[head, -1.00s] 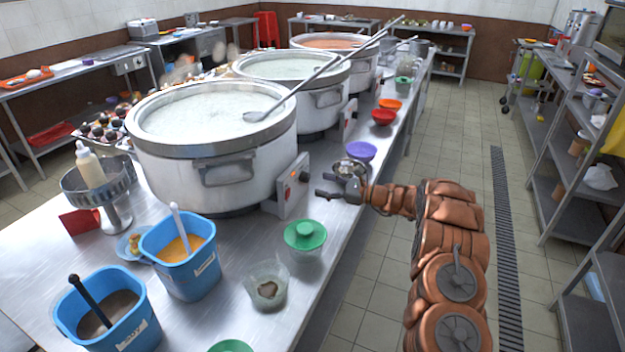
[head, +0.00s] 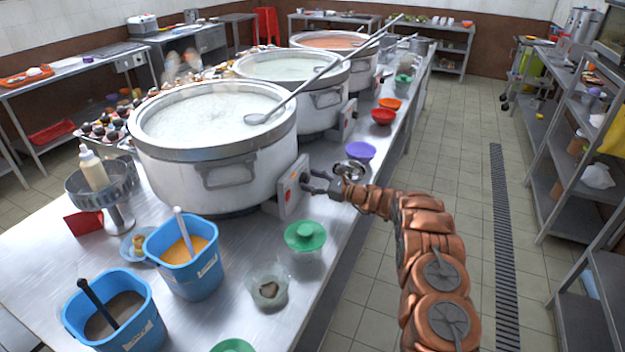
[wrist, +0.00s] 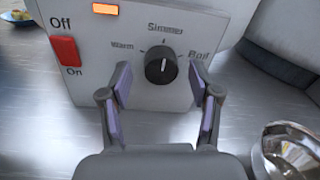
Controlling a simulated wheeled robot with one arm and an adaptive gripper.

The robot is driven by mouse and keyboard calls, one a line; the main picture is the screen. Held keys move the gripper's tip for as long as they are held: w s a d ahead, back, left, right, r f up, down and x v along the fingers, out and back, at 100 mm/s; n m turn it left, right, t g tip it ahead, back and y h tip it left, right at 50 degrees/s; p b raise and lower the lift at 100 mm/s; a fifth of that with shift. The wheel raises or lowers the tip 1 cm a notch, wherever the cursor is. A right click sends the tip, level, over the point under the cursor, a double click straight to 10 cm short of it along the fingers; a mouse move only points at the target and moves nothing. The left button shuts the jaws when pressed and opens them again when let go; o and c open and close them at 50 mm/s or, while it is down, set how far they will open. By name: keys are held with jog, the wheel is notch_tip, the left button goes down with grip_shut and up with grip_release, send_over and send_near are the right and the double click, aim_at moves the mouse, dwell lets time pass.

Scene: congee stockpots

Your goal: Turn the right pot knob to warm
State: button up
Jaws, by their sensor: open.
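The black round knob (wrist: 161,68) is on the grey control box of the nearest pot (head: 213,135). The box (head: 292,187) also shows in the head view, where my gripper hides the knob. Warm is printed at the knob's left, Simmer above and Boil at its right. The knob's white line stands upright, in line with Simmer. My gripper (wrist: 161,84) is open, with one finger on each side of the knob and gaps between. In the head view my gripper (head: 317,183) is close to the box face.
A red Off/On switch (wrist: 65,51) and a lit orange lamp (wrist: 105,9) sit left of the knob. A metal bowl (wrist: 290,150) is close at lower right. The aisle right of the counter is clear.

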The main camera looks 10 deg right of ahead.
jog(key=shift+c, duration=0.4)
jog(key=c, duration=1.1)
jog(key=shift+a+f+b, duration=0.1)
jog(key=shift+f+b, duration=0.05)
jog(key=shift+b, duration=0.35)
jog(key=n+b, duration=0.1)
jog(key=b, duration=0.1)
jog(key=n+b, duration=0.1)
jog(key=b, duration=0.1)
jog(key=shift+a+f+b, duration=0.1)
jog(key=shift+f+b, duration=0.25)
jog(key=n+b, duration=0.5)
jog(key=b, duration=0.5)
jog(key=shift+f, duration=0.1)
jog(key=n+b, duration=0.6)
jog(key=b, duration=0.4)
jog(key=shift+y+b, duration=0.3)
jog(key=shift+w+r+n+b, duration=0.1)
jog(key=shift+r+n+b, duration=0.2)
jog(key=shift+n+b, duration=0.35)
jog(key=shift+r, duration=0.1)
